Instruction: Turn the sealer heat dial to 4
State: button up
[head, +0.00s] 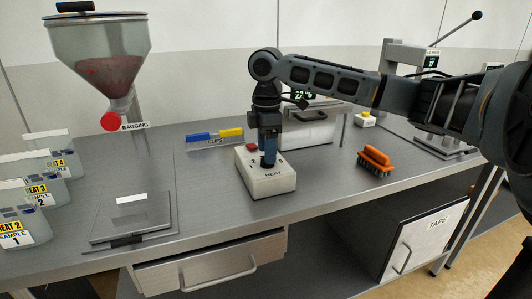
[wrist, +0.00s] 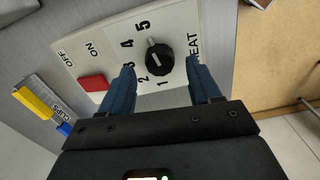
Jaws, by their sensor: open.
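The sealer's white control box (head: 266,182) stands on the bench below my gripper (head: 268,160), and its HEAT label faces forward. In the wrist view, the black heat dial (wrist: 160,60) is ringed by the numbers 1 to 5. In the head view the fingers hide the dial. A red switch (wrist: 93,83) by ON and OFF sits beside the dial.
A clip holder (head: 215,140) lies behind left, an orange brush (head: 375,160) to the right. A silver unit (head: 308,128) stands behind the box. A hopper (head: 98,60), a flat plate (head: 130,215) and sample pouches (head: 25,228) are at left. Bench in front is clear.

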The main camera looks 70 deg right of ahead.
jog(key=shift+f, duration=0.95)
jog(key=shift+c, duration=0.2)
jog(key=c, duration=1)
jog(key=shift+n, duration=0.4)
jog(key=n, duration=0.2)
jog(key=shift+n+p, duration=0.3)
jog(key=shift+n, duration=2.2)
